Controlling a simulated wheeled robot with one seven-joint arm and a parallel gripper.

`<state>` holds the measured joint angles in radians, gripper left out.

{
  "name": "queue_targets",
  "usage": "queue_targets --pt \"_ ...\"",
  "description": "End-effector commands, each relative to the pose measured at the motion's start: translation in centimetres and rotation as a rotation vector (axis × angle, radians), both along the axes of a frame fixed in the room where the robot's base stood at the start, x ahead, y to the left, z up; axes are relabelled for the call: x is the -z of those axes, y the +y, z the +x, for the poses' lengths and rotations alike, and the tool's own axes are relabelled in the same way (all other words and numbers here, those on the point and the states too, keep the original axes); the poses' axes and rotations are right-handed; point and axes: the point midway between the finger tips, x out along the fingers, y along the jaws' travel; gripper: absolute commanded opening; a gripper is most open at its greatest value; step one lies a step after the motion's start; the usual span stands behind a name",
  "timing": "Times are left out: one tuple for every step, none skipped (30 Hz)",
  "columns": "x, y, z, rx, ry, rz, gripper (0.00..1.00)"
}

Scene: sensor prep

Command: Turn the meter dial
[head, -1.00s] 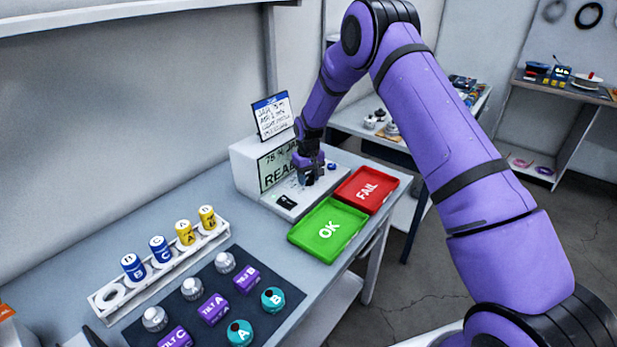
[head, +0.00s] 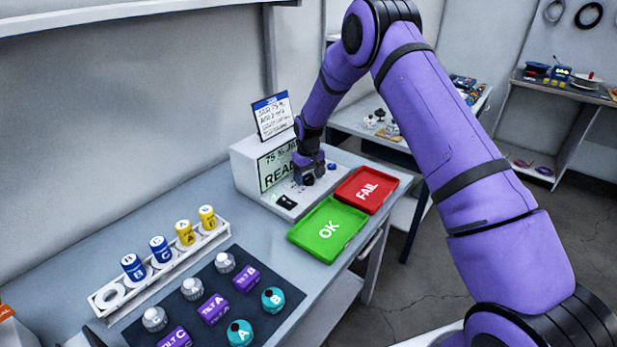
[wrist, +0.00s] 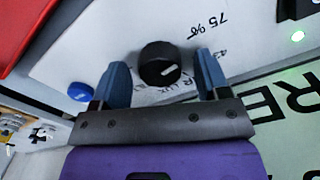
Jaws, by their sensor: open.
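The meter (head: 243,165) is a white box with a display at the back of the bench, beside the trays. Its dial (wrist: 160,64) is a black round knob with a white pointer mark, in the wrist view. Printed marks, one reading 75 %, surround it. My gripper (wrist: 162,82) is open, with one blue finger on each side of the dial. I cannot tell whether the fingers touch it. In the head view my gripper (head: 309,174) is over the meter's front panel and hides part of it. A blue button (wrist: 80,91) is beside the left finger.
A green OK tray (head: 329,229) and a red FAIL tray (head: 366,190) lie in front of the meter. A white rack (head: 160,270) holds blue and yellow cylinders. A dark mat (head: 275,325) bears several sensors. A sign (head: 272,116) stands on the meter.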

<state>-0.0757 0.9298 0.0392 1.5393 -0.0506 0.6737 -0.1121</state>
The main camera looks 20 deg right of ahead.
Motion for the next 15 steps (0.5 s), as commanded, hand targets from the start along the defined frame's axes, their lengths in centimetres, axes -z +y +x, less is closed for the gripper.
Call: queue_targets --pt "-0.6 0.0 0.1 0.0 -0.003 0.001 0.69" --pt "-0.9 0.0 0.1 0.0 -0.003 0.001 0.69" --pt "-1.5 0.0 0.1 0.0 -0.004 0.001 0.69" --pt "-2.0 0.0 0.1 0.0 -0.004 0.001 0.69" --pt "-2.5 0.0 0.1 0.0 -0.004 0.001 0.69" --pt "-3.3 0.0 0.1 0.0 -0.004 0.001 0.69" --pt "-3.9 0.0 0.1 0.0 -0.004 0.001 0.69" --pt "-4.5 0.0 0.1 0.0 -0.004 0.001 0.69" --pt "-5.3 0.0 0.1 0.0 -0.004 0.001 0.69" --pt "-5.8 0.0 0.1 0.0 -0.004 0.001 0.69" --pt "-6.4 0.0 0.1 0.0 -0.004 0.001 0.69" --pt "-7.1 0.0 0.1 0.0 -0.003 0.001 0.69" --pt "-7.5 0.0 0.1 0.0 -0.003 0.001 0.69" --pt "-8.0 0.0 0.1 0.0 -0.003 0.001 0.69" --pt "-8.5 0.0 0.1 0.0 -0.003 0.001 0.69"
